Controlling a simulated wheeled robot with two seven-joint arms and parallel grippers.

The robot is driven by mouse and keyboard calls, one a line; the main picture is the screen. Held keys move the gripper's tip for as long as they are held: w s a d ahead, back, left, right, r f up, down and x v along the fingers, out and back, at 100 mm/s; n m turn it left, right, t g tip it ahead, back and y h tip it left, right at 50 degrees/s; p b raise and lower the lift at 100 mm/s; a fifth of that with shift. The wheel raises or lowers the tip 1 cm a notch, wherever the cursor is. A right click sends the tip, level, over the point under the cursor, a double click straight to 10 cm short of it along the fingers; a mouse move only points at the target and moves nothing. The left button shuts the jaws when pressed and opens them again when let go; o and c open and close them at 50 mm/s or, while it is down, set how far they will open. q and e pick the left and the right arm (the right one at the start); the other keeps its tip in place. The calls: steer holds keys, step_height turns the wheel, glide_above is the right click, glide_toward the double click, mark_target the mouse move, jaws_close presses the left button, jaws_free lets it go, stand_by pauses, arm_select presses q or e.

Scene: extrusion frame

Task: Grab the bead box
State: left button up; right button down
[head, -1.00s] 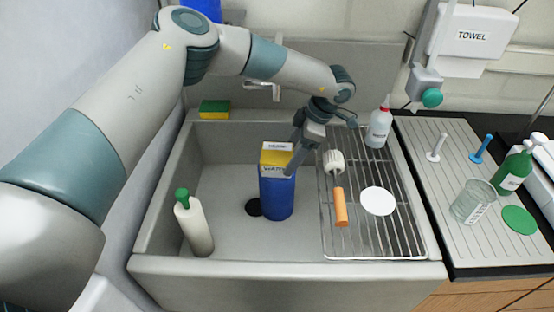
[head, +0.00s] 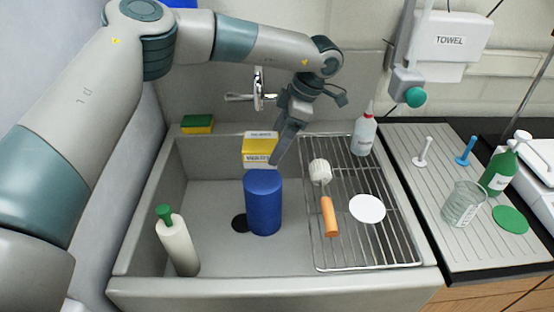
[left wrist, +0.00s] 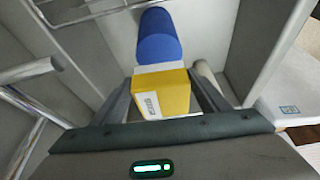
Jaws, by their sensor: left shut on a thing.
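The bead box is a small yellow box (head: 259,151) with a white, lettered label. My left gripper (head: 279,160) is shut on it and holds it up above the sink, over and behind a blue cylinder (head: 263,204). In the left wrist view, the yellow box (left wrist: 165,92) sits between the two fingers of my left gripper (left wrist: 168,95), with the blue cylinder (left wrist: 158,36) beyond it. The cylinder stands upright in the sink, apart from the box in the head view. My right gripper does not show.
A white bottle with a green top (head: 177,243) stands in the sink at left. The faucet (head: 258,90) is behind the gripper. A sponge (head: 197,124) lies on the back ledge.

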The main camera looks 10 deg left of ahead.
arm_select(q)
steer(key=shift+r, duration=1.1)
